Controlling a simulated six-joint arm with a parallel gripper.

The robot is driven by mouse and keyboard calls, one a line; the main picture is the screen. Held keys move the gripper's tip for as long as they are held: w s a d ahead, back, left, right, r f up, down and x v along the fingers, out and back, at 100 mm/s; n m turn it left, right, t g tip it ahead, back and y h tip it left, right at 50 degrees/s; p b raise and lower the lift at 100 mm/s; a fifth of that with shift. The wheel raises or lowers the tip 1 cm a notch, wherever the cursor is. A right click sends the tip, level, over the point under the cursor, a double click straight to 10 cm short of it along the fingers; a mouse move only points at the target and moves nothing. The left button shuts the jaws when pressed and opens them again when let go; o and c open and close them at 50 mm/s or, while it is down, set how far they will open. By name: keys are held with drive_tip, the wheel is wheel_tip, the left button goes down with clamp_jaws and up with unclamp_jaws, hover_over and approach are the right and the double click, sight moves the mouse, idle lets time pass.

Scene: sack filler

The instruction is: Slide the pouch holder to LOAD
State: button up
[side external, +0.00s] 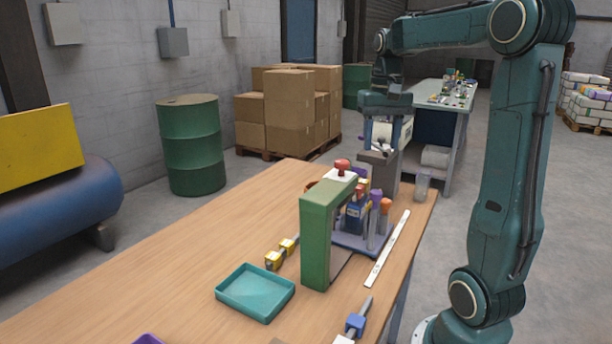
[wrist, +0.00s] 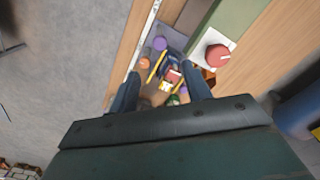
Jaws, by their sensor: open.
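My gripper (side external: 386,146) is open, its two fingers pointing down above the far end of the wooden bench. In the wrist view, my gripper (wrist: 162,80) has its fingers spread, with nothing held between them. A green upright frame (side external: 317,240) with a red knob (side external: 342,165) on a white block stands nearer the camera; the knob (wrist: 216,55) also shows in the wrist view. I cannot tell for certain which part is the pouch holder, and no LOAD mark is readable. A grey block (side external: 384,178) stands below my gripper; contact is unclear.
A rack of purple- and orange-topped tools (side external: 378,222) stands beside the frame, with a white ruler-like strip (side external: 388,247) to its right.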

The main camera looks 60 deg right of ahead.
drive_tip(key=shift+r, duration=0.75)
drive_tip(key=shift+a, duration=0.15)
